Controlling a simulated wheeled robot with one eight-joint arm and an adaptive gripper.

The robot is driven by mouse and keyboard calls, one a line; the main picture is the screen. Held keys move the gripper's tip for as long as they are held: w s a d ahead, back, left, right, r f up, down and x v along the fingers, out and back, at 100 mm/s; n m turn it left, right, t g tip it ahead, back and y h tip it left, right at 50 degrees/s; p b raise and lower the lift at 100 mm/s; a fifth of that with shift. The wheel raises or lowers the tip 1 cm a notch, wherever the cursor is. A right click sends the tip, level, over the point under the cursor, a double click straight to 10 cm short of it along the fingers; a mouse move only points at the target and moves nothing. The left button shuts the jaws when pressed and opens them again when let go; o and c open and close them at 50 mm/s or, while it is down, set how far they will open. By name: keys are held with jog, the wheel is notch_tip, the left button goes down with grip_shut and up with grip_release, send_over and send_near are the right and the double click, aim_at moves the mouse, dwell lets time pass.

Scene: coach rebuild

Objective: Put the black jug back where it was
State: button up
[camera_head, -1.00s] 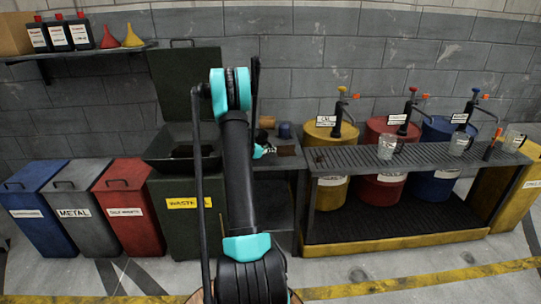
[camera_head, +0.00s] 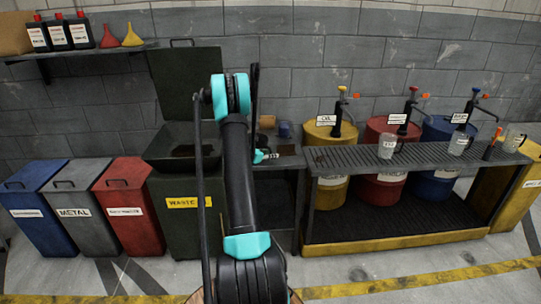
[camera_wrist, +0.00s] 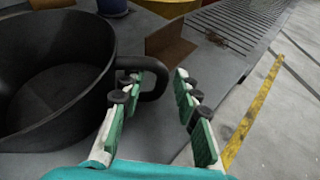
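The black jug (camera_wrist: 55,70) stands on the grey bench top at the left of the wrist view, its wide mouth facing up and its inside empty-looking. Its handle (camera_wrist: 158,80) points right, toward my gripper. My gripper (camera_wrist: 160,115) is open, with the outer part of the handle between its two fingers; the left finger is nearest the jug. I cannot tell whether a finger touches the handle. In the head view my gripper (camera_head: 266,156) is over the bench, partly behind my arm, and the jug is hidden there.
A brown cardboard piece (camera_wrist: 170,47) and a blue container (camera_wrist: 112,5) are beyond the jug. The green waste bin (camera_head: 172,226) stands open to the left. To the right, a slatted rack (camera_head: 345,158) bears clear jugs before yellow, red and blue drums.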

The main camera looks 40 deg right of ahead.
jog(key=shift+r, duration=0.1)
jog(key=s+a+r+m+y, duration=0.2)
jog(key=s+a+r, duration=0.15)
jog(key=a, duration=0.65)
jog(key=s+a+r+m+y, duration=0.1)
jog(key=s+a+r+m, duration=0.2)
jog(key=a, duration=0.6)
jog(key=s+a+f+m+t+y, duration=0.1)
jog(key=s+a+m+y, duration=0.9)
jog(key=s+a, duration=1.6)
jog(key=a+m, duration=0.3)
jog(key=a, duration=0.1)
jog(key=shift+s+f+m+t+y, duration=0.2)
jog(key=shift+s+m+t+y, duration=0.1)
jog(key=shift+s+m, duration=0.1)
